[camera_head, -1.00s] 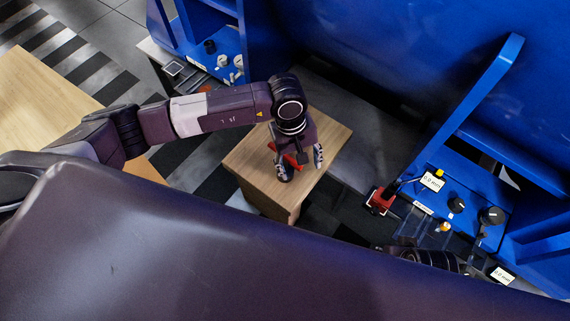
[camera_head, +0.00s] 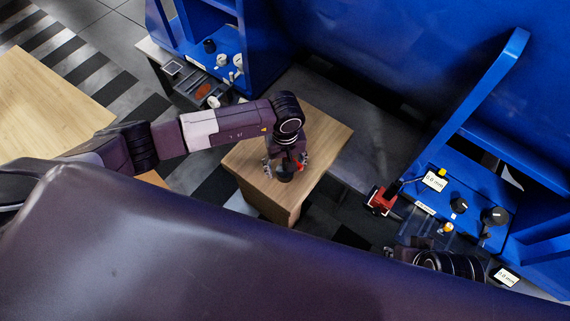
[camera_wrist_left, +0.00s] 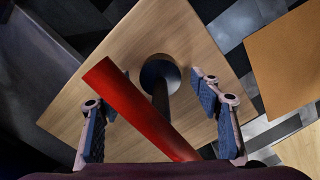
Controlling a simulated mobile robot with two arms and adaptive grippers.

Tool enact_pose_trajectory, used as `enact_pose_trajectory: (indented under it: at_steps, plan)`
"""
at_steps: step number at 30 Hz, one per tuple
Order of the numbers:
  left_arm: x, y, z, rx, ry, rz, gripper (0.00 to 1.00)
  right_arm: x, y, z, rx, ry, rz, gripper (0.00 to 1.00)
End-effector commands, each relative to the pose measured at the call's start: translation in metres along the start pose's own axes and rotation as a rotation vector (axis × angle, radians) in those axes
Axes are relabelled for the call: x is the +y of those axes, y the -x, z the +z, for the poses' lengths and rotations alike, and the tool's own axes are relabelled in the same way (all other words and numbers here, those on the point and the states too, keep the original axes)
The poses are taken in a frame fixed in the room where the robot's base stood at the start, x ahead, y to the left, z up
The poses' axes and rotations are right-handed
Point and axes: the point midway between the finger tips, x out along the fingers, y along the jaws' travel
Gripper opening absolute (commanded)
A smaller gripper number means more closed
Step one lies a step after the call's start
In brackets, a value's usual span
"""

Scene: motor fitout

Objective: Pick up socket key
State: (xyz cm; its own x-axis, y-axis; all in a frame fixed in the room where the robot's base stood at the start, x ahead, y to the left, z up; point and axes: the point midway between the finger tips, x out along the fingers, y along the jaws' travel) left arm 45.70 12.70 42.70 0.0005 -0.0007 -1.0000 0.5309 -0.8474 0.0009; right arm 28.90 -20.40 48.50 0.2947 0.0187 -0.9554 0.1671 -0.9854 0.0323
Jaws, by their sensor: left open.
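The socket key has a red bar handle (camera_wrist_left: 140,108) and a dark shaft that runs down to a dark round foot (camera_wrist_left: 160,74) on the small wooden table (camera_wrist_left: 205,40). It seems to stand upright. My left gripper (camera_head: 286,165) is open above the table. In the left wrist view its fingers (camera_wrist_left: 160,108) are on either side of the key, with visible gaps. My right gripper (camera_head: 408,249) is partly hidden at the lower right; its fingers are unclear.
A blue machine frame (camera_head: 480,110) stands at the right, with knobs, labels and a red part (camera_head: 381,200). Another blue unit (camera_head: 215,50) with small parts is at the upper left. A larger wooden table (camera_head: 45,110) is at the far left. The small table's top is otherwise clear.

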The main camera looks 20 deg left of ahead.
Motion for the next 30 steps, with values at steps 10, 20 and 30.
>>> enact_pose_trajectory:
  at_steps: [10,20,30]
  plan:
    - [0.0,0.0,0.0,0.0,0.0,-0.001,0.27,0.0,0.0,0.0,0.0,0.0,0.0,0.19]
    - [0.0,0.0,0.0,-0.001,0.0,0.0,0.0,0.0,0.0,0.0,0.001,0.0,0.0,0.19]
    - [0.0,0.011,0.0,0.001,-0.001,0.0,0.0,0.0,-0.002,-0.002,0.006,0.0,0.0,0.19]
